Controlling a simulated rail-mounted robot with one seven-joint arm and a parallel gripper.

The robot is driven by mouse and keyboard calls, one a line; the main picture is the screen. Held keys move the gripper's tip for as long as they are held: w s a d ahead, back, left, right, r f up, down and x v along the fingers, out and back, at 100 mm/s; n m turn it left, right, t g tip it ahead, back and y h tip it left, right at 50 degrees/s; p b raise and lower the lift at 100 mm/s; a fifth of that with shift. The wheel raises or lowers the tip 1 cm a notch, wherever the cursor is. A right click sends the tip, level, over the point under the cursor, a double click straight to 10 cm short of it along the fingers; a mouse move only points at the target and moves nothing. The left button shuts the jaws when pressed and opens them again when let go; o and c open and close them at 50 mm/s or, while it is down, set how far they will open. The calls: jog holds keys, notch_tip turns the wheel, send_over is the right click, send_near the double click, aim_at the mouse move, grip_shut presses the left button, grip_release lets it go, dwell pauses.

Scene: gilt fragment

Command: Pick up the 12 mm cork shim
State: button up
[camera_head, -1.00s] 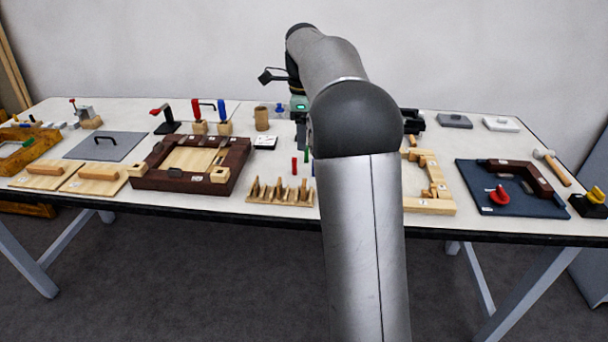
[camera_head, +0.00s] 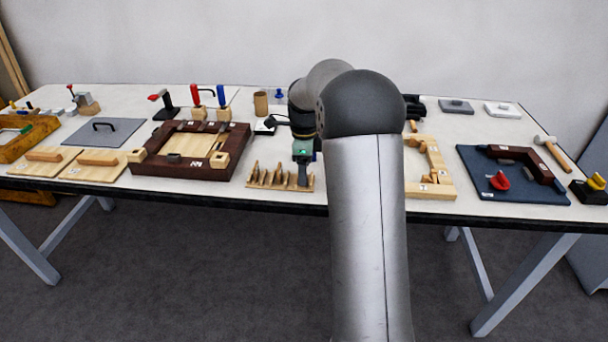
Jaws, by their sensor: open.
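A small light-wood rack (camera_head: 262,186) with several upright brown pieces in its slots stands at the table's front edge, near the middle. The pieces are too small to tell which one is the 12 mm cork shim. My gripper (camera_head: 303,180) is over the right end of the rack, pointing down. Its fingers are small and dark in this view, and it appears open with nothing visible in it. I cannot tell whether the fingers touch a piece. My arm hides the table just right of the rack.
A dark wooden frame (camera_head: 140,165) with light blocks on it lies left of the rack. A light-wood angled frame (camera_head: 438,190) lies right of my arm. A blue mat (camera_head: 520,188) holds a dark corner piece and a red clamp. A cork-coloured cylinder (camera_head: 261,103) stands behind.

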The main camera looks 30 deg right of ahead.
jog(key=shift+f, duration=0.85)
jog(key=c, duration=1.1)
jog(key=shift+o, duration=0.2)
jog(key=shift+r, duration=0.1)
